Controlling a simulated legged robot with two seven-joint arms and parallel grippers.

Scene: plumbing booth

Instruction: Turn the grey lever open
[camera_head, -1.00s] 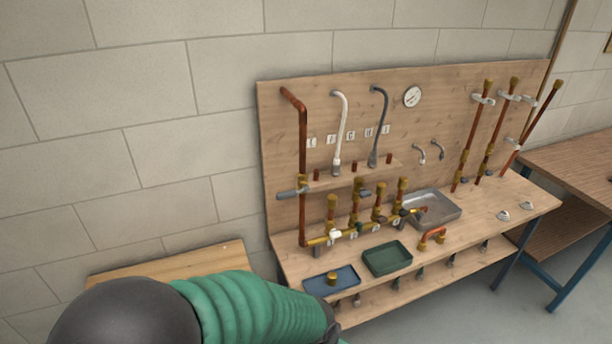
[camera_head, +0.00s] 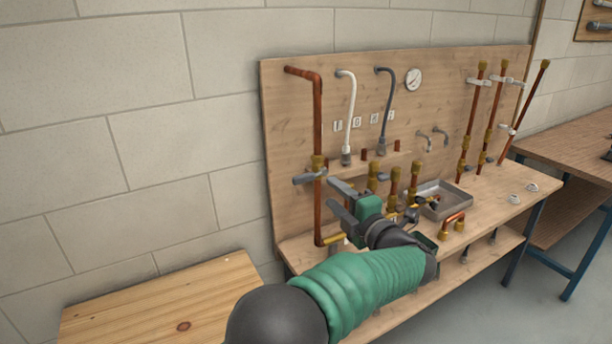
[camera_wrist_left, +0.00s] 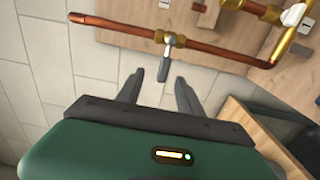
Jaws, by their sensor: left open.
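The grey lever (camera_head: 305,179) sits on a brass valve (camera_head: 318,163) on the vertical copper pipe at the left of the board. In the head view it sticks out to the left, across the pipe. In the left wrist view the grey lever (camera_wrist_left: 164,68) hangs from the brass valve (camera_wrist_left: 171,40), crosswise to the copper pipe. My left gripper (camera_head: 338,198) is open and empty, right of the lever in the head view. In the wrist view its two fingers (camera_wrist_left: 158,88) point toward the lever, whose tip lies near the gap between them, apparently apart from both. My right gripper is not in view.
Brass-fitted pipe stubs (camera_head: 394,185) stand on the bench behind my left arm. A metal tray (camera_head: 446,203) and a copper elbow (camera_head: 453,222) lie to the right. A wooden table (camera_head: 150,305) stands at the lower left. Free wall lies left of the board.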

